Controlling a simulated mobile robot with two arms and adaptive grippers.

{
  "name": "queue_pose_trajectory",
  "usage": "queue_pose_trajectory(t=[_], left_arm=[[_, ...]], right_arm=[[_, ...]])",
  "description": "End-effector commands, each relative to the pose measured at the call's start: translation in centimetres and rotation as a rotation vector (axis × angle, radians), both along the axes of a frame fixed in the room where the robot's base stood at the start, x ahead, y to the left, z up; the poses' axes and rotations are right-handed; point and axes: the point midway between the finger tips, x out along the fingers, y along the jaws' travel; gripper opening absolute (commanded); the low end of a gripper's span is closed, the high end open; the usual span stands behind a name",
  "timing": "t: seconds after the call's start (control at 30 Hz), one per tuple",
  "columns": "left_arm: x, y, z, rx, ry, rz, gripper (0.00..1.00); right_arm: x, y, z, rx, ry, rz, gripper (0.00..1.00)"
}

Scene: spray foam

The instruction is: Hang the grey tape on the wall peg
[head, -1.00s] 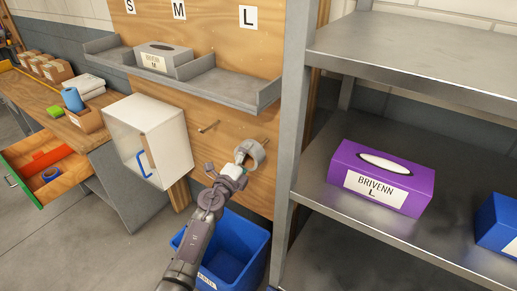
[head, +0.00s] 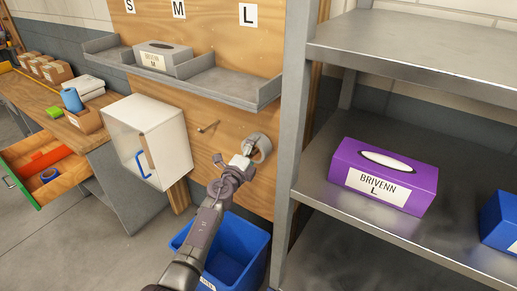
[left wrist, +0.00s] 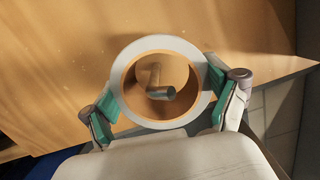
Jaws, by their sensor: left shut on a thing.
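The grey tape (head: 264,146) is a ring with a pale grey face and brown core, close to the wooden wall panel. My left gripper (head: 240,166) is shut on its lower edge. In the left wrist view the green finger pads (left wrist: 160,108) press the tape (left wrist: 126,108) from both sides. A metal peg (left wrist: 160,92) shows inside the tape's hole, so the ring appears to be around it. In the head view that peg is hidden by the tape. Another wall peg (head: 208,127) is bare, to the left. My right gripper is not in view.
A grey wall shelf (head: 222,88) with a grey BRIVENN M box (head: 163,56) is above. A white cabinet (head: 150,142) is to the left. A blue bin (head: 250,240) stands below. A metal rack (head: 290,160) with a purple box (head: 384,175) stands to the right.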

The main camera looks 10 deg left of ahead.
Motion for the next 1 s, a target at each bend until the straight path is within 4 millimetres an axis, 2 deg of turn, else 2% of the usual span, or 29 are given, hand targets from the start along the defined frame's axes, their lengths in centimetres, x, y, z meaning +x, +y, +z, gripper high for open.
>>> queue_pose_trajectory(t=[0.5, 1.0], left_arm=[[1.9, -0.7, 0.0, -0.001, -0.002, 0.000, 0.46], [2.0, -0.7, 0.1, -0.001, -0.001, 0.000, 0.46]], right_arm=[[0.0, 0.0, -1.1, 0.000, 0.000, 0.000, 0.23], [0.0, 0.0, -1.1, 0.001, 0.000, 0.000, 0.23]])
